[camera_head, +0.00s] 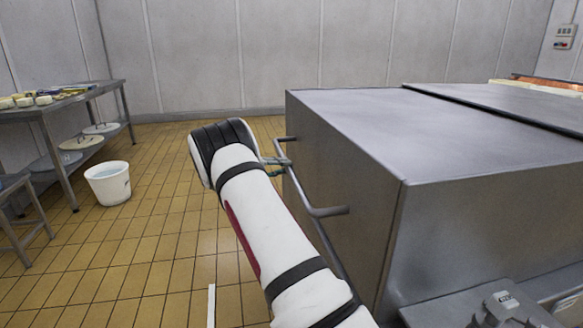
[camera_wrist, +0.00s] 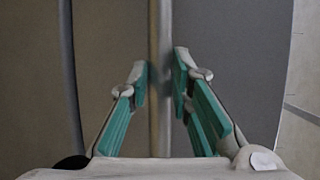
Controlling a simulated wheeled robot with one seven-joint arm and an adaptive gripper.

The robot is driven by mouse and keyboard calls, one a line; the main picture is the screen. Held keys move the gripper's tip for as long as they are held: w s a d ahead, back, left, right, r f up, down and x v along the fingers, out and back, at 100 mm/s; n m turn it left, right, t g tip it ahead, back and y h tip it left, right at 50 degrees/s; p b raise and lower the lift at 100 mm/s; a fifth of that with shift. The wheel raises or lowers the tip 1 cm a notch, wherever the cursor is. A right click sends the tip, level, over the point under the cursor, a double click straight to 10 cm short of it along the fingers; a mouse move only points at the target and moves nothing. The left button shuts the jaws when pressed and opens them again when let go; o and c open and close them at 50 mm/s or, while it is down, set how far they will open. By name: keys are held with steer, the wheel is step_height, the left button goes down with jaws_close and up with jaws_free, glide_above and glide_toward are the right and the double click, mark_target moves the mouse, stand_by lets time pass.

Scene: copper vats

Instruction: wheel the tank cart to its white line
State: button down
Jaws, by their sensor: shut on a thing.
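The tank cart (camera_head: 345,165) is a large grey metal box filling the right half of the head view. Its push handle (camera_head: 300,185) is a bent metal bar on the side facing my arm. My gripper (camera_head: 279,163) is at the far part of this handle, mostly hidden behind my wrist. In the wrist view the teal-padded fingers of my gripper (camera_wrist: 162,88) are on both sides of the upright handle bar (camera_wrist: 160,50), shut on it. A short white line (camera_head: 211,306) shows on the floor at the bottom, left of my forearm.
A white bucket (camera_head: 108,184) stands on the tiled floor at the left. Behind it is a steel table (camera_head: 62,104) with small items on top, and a stool (camera_head: 22,220) is at the left edge. Open floor (camera_head: 160,225) lies between the bucket and my arm. A wall closes the back.

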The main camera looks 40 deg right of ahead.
steer(key=shift+s+d+f, duration=0.4)
steer(key=shift+s+f, duration=0.05)
steer(key=shift+f, duration=0.05)
steer(key=c, duration=1.4)
jaws_free()
steer(key=shift+d, duration=0.1)
steer(key=shift+c, duration=0.2)
steer(key=v, duration=1.2)
steer(key=shift+w, duration=0.25)
steer(key=shift+r, duration=0.15)
